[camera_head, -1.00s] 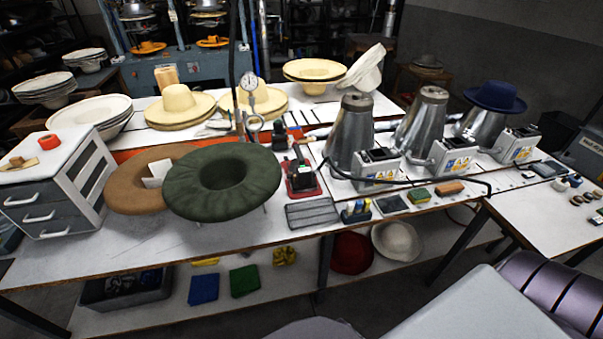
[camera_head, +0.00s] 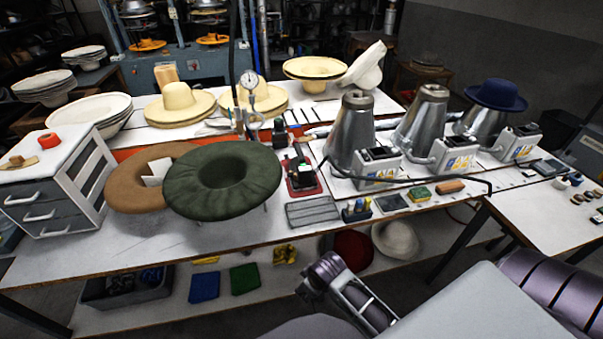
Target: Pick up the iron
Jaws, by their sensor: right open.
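The iron (camera_head: 300,171) appears to be the small dark object with a raised handle, on a red pad (camera_head: 290,190) near the middle of the workbench. A wire rack (camera_head: 312,212) lies just in front of it. My right gripper (camera_head: 318,278) shows at the bottom centre, low in front of the bench's front edge and well apart from the iron. It is open, with nothing seen in it; its fingers are small and dark in this view. My left gripper is out of view.
A green felt hat (camera_head: 222,181) and a brown one (camera_head: 147,181) stand left of the iron. Metal cones (camera_head: 352,127) with control boxes (camera_head: 376,167) stand to the right, with a black hose (camera_head: 420,180) before them. The bench front (camera_head: 190,248) is mostly clear.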

